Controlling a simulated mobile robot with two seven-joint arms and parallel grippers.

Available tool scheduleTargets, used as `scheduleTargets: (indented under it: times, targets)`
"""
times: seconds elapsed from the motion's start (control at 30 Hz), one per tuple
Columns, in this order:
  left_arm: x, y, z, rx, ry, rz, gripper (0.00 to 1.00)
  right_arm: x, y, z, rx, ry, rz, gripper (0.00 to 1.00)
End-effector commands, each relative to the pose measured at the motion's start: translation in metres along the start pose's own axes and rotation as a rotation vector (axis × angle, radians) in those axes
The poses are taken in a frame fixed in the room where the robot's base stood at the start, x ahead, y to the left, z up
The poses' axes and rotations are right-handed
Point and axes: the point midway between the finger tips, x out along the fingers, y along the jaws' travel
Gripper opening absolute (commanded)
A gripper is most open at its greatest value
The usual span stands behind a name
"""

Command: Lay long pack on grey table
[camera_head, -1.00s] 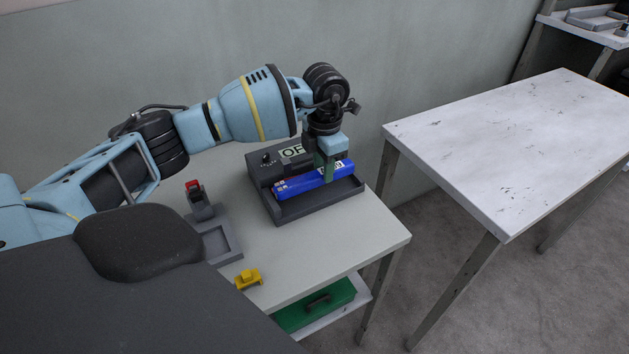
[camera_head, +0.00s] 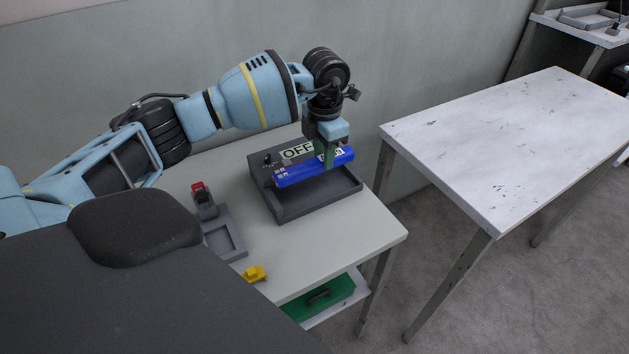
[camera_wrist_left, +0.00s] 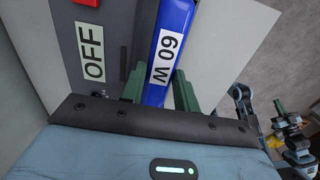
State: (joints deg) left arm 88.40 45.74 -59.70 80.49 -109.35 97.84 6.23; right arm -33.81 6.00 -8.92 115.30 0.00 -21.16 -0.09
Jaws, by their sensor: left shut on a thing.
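The long pack (camera_head: 300,172) is a blue bar with a white label, held level above a dark grey charger-like tray (camera_head: 318,203) marked OFF. In the left wrist view the pack (camera_wrist_left: 165,62) shows its label "W 09" between the green fingers. My left gripper (camera_head: 328,157) is shut on the pack near its right end. The grey table under the tray (camera_head: 375,235) is light grey. Another table (camera_head: 500,140), pale with dark scuffs, stands apart to the right.
A small grey stand with a red part (camera_head: 203,200) and a shallow grey holder (camera_head: 226,240) sit left of the tray. A yellow piece (camera_head: 255,273) lies near the front edge. A green case (camera_head: 320,297) rests on the lower shelf. The right table's top is clear.

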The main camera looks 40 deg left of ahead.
Motion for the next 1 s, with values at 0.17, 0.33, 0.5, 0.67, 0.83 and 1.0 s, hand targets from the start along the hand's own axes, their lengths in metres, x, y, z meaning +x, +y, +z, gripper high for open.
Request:
scheduleTargets:
  times: [0.17, 0.33, 0.5, 0.67, 0.83, 1.0]
  targets:
    - [-0.010, 0.000, 0.001, 0.000, -0.003, 0.000, 0.03, -0.003, 0.000, -0.005, -0.001, 0.006, 0.001, 0.00]
    - [-0.017, 0.000, 0.001, 0.000, -0.003, 0.000, 0.03, -0.006, 0.000, -0.009, -0.002, 0.012, 0.002, 0.00]
    - [-0.024, 0.000, 0.001, 0.000, -0.003, 0.000, 0.03, -0.008, 0.001, -0.013, -0.003, 0.017, 0.003, 0.00]
    - [-0.025, 0.000, 0.000, 0.000, -0.002, 0.000, 0.03, -0.009, 0.001, -0.012, -0.005, 0.017, 0.003, 0.00]
    - [-0.024, 0.000, 0.000, 0.000, -0.001, 0.000, 0.03, -0.009, 0.001, -0.011, -0.005, 0.014, 0.003, 0.00]
    - [-0.025, 0.000, 0.000, 0.000, -0.002, 0.000, 0.03, -0.009, 0.001, -0.011, -0.006, 0.014, 0.003, 0.00]
